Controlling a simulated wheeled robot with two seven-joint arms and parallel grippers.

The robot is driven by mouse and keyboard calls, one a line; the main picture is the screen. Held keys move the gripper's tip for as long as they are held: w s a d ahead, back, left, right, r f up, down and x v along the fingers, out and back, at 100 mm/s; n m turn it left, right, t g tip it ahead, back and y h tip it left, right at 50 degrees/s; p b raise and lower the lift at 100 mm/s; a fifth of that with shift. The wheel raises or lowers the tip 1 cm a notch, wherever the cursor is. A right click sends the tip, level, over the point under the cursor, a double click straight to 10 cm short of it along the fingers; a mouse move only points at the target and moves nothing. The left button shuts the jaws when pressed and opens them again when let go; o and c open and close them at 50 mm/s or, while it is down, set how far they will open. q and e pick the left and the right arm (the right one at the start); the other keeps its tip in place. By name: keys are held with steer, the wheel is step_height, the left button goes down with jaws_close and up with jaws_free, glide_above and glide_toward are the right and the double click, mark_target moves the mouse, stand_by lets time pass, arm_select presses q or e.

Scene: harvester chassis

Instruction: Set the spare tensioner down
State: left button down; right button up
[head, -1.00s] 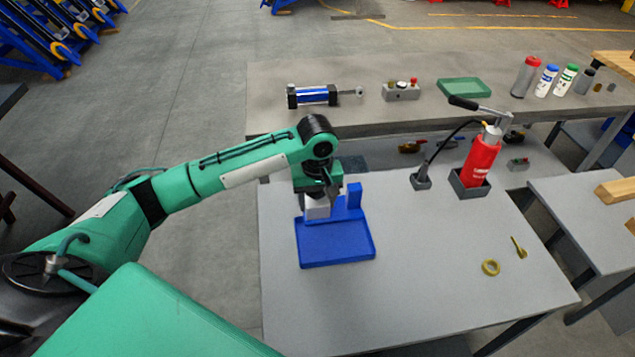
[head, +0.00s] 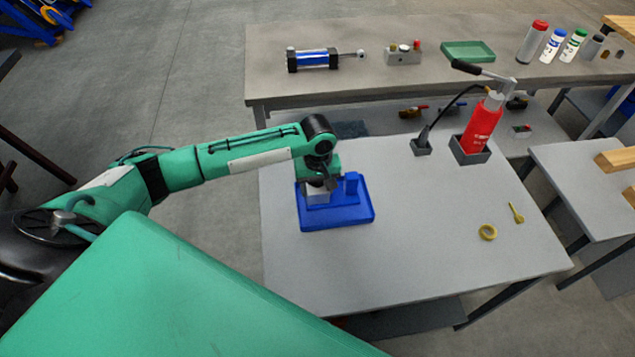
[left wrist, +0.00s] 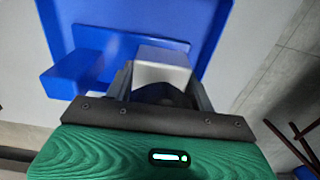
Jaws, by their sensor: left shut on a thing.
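The spare tensioner (head: 351,184) looks like a blue bracket with an upright block at one end and a pale grey block at the other. My left gripper (head: 320,186) points down over the blue tray (head: 337,223) and is shut on the grey block. My right gripper is not in view.
A red pump bottle (head: 482,130) stands in a grey holder behind right. A yellow ring (head: 487,232) and a small yellow pin (head: 516,212) lie on the grey table (head: 400,260). The back bench holds a blue cylinder (head: 313,59) and a green tray (head: 467,51). The table's middle is clear.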

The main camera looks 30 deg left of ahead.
arm_select(q)
steer(key=c, duration=0.5)
jaws_free()
step_height(320, 180, up, 12)
steer(key=shift+r+b, duration=0.1)
steer(key=shift+b, duration=0.55)
